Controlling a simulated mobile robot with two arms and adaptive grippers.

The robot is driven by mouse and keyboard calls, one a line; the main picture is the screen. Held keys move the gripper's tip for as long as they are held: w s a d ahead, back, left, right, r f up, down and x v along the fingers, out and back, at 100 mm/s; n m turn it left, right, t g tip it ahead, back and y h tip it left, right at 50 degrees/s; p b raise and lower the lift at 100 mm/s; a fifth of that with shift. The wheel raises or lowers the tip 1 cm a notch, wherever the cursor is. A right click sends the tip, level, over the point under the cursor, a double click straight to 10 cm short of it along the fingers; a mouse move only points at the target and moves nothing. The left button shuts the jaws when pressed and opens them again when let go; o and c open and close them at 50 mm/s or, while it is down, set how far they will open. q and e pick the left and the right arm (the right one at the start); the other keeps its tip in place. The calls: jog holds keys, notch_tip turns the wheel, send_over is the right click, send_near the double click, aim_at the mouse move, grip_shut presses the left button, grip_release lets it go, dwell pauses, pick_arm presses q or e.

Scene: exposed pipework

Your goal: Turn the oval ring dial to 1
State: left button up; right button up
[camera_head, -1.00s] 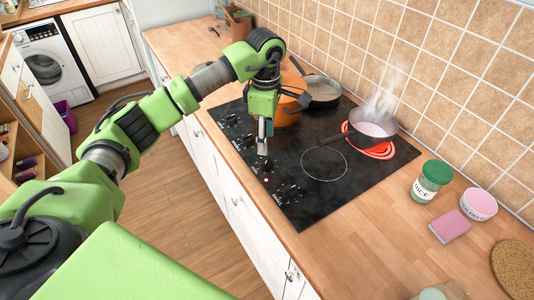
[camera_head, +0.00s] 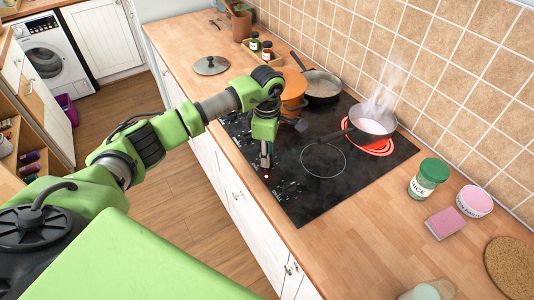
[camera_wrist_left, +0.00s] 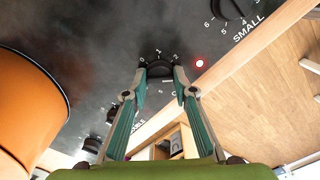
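A black dial (camera_wrist_left: 159,70) with numbers around it is on the dark hob panel, between the two fingertips of my left gripper (camera_wrist_left: 160,74). The fingers stand apart, one on each side of the dial; whether they press on it cannot be made out. Its label is mostly hidden by a finger, and its exact setting is unclear. In the head view my left gripper (camera_head: 266,162) points down at the row of dials along the hob's front edge. A red ring (camera_head: 370,147) glows under a steaming pan (camera_head: 371,127). My right gripper is out of view.
A red light (camera_wrist_left: 199,63) and a dial marked SMALL (camera_wrist_left: 229,9) are beside the held-around dial. An orange pot (camera_head: 292,92) stands close behind my left gripper. A green-lidded jar (camera_head: 428,178) and a pink sponge (camera_head: 445,222) are on the counter.

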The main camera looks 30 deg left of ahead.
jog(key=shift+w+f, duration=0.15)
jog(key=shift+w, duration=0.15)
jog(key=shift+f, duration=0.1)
pick_arm(q)
jog(key=shift+n+b, duration=0.4)
jog(key=shift+n, duration=0.1)
jog(key=n+b, duration=0.1)
jog(key=n, duration=0.2)
jog(key=shift+f+b, duration=0.1)
jog(key=shift+b, duration=0.3)
jog(key=n+b, duration=0.1)
jog(key=n, duration=0.2)
jog(key=shift+n, duration=0.3)
jog(key=n+b, duration=0.2)
jog(key=n, duration=0.3)
jog(key=shift+n, duration=0.3)
jog(key=shift+n+b, duration=0.35)
jog(key=shift+n, duration=1.85)
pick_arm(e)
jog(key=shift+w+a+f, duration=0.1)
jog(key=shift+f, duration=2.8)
